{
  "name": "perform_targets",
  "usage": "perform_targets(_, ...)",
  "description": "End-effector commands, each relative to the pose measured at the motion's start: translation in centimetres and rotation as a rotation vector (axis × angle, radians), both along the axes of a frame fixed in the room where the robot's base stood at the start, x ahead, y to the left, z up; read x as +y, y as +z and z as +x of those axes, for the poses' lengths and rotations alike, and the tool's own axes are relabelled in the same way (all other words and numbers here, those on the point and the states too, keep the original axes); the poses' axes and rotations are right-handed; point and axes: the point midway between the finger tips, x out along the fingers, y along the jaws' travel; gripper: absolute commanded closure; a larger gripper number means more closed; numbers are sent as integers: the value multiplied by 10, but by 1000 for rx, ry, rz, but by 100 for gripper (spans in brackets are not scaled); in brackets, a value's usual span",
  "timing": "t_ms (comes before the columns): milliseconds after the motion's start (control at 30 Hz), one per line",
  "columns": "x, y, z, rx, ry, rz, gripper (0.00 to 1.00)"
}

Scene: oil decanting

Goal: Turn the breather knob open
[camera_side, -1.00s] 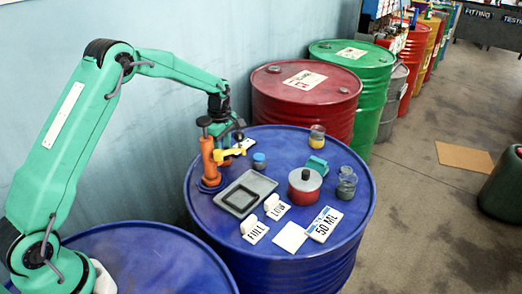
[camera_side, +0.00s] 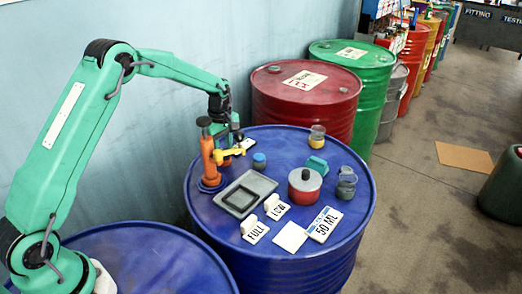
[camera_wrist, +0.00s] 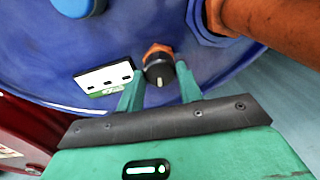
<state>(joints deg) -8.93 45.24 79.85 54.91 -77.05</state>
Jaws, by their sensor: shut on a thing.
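The breather knob (camera_wrist: 158,71) is dark and round, with a pale mark pointing toward my palm and an orange fitting behind it. It stands on the blue drum (camera_wrist: 60,52). My gripper (camera_wrist: 160,75) has its two green fingers on either side of the knob, shut on it in the wrist view. In the side view my gripper (camera_side: 230,127) is low over the back of the drum (camera_side: 335,240), behind the orange pump (camera_side: 208,160); the knob is hidden there.
The orange pump with its yellow spout (camera_side: 231,155) stands close to my gripper. A white card (camera_wrist: 104,78) lies beside the knob.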

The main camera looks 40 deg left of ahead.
Motion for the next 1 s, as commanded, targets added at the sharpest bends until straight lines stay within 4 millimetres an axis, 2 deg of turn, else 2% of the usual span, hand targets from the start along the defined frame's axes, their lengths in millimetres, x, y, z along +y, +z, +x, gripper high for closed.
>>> perform_targets(67,-1,1,0,1,-1,0,87)
perform_targets(100,-1,1,0,1,0,0,62)
perform_targets(200,-1,1,0,1,0,0,43)
perform_targets(667,0,6,0,-2,2,0,43)
perform_targets(1000,0,44,1,-3,1,1,43)
